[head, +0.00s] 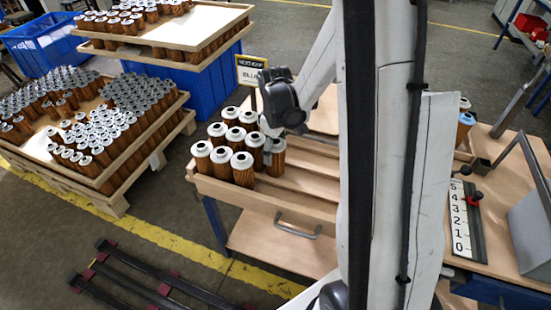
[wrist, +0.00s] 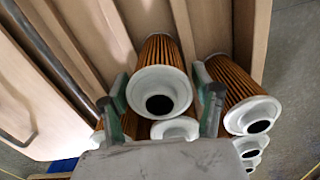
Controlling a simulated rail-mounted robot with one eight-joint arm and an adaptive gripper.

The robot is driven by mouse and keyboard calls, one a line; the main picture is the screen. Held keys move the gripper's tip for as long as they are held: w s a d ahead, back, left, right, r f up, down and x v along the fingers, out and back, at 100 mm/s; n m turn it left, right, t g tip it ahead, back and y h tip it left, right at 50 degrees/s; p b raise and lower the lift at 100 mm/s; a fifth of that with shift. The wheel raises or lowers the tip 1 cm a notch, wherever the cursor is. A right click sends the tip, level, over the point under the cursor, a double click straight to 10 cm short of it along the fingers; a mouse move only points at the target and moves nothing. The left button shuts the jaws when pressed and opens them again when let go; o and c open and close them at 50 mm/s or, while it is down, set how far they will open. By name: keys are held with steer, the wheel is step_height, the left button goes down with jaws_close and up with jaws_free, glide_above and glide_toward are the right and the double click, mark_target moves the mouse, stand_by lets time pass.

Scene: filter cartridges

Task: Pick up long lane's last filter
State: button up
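The wooden tray (head: 262,199) has several lanes and holds white-capped, brown pleated filters standing at its left side. My gripper (head: 268,139) is low over the right end of this group, at the filter (head: 275,163) standing farthest right. In the wrist view, my gripper (wrist: 160,98) has its two green-padded fingers on either side of one filter (wrist: 160,88). The fingers look spread, with a narrow gap beside the cap; firm contact does not show. Another filter (wrist: 248,108) stands just outside the right finger. The gripper body partly hides more filters below.
A sign (head: 250,70) stands behind the tray. The lanes right of the filters are bare. Crowded filter trays on pallets (head: 95,185) and blue bins (head: 45,45) stand left. A numbered board (head: 465,222) lies on the right table.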

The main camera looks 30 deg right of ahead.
steer(key=c, duration=1)
steer(key=shift+o, duration=0.2)
steer(key=shift+r, duration=0.1)
